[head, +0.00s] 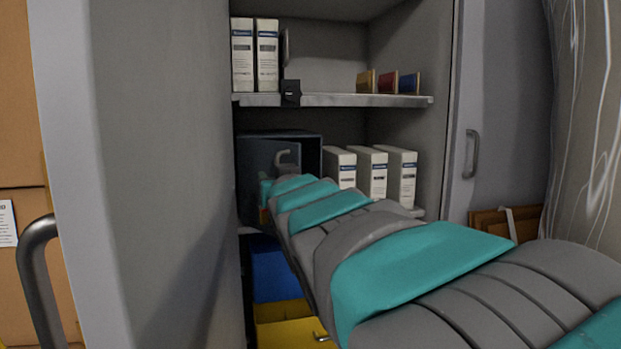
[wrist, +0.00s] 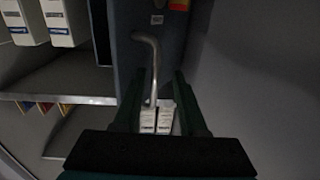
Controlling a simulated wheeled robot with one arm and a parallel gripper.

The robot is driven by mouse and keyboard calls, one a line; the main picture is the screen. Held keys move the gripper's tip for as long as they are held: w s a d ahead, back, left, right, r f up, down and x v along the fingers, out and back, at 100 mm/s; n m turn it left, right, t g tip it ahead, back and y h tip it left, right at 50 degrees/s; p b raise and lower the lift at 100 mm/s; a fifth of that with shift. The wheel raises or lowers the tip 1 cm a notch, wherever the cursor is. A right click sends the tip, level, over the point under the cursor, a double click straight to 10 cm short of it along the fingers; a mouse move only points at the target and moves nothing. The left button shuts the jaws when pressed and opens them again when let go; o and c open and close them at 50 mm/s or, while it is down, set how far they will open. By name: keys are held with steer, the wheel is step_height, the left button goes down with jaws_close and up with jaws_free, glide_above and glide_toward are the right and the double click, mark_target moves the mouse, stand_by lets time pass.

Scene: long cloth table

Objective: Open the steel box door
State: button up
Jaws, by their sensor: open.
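The dark steel box (head: 310,140) stands on the cabinet's middle shelf in the head view. Its door (head: 257,158) appears ajar, with a dark gap at its right side. A curved metal handle (head: 284,155) is on the door. In the wrist view the handle (wrist: 153,60) runs down the grey-blue door (wrist: 175,45), and its lower end lies between the finger tips. My gripper (wrist: 157,88) is open around that end, with the handle nearer the left finger. Contact cannot be told. In the head view my arm hides most of the gripper and the door's lower part.
White binders (head: 372,172) stand close right of the box. More binders (head: 254,55) and small coloured items (head: 388,82) are on the shelf above (head: 350,100). Blue (head: 275,272) and yellow (head: 285,325) bins are below. The open cabinet door (head: 150,180) stands at left.

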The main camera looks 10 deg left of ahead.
steer(key=v, duration=0.7)
steer(key=shift+s+d, duration=0.2)
steer(key=shift+s, duration=0.15)
steer(key=shift+c, duration=0.3)
